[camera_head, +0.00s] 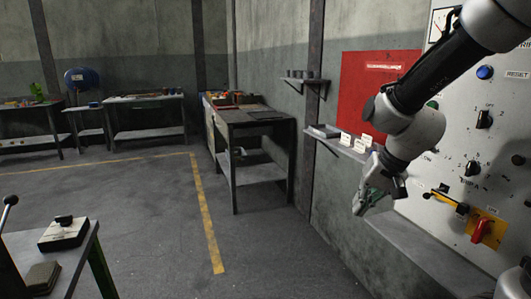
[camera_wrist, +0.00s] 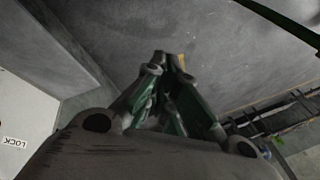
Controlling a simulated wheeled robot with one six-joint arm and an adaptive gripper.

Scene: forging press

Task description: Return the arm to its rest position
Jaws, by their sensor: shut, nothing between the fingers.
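My gripper (camera_head: 362,208) hangs at the end of my arm on the right side of the head view, pointing down and a little left. It is in front of the wall, just left of the grey control panel (camera_head: 455,165), and looks clear of it. In the wrist view my gripper (camera_wrist: 176,58) has its fingers together, with nothing between them and grey floor beyond. My arm reaches in from the upper right of the head view and bends at the wrist.
The panel carries a red-and-yellow rotary switch (camera_head: 482,231) and a blue button (camera_head: 485,72). A small wall shelf (camera_head: 340,145) holds white cards behind my gripper. A workbench (camera_head: 250,122) stands mid-view. A table (camera_head: 75,262) is at lower left. The floor between is open.

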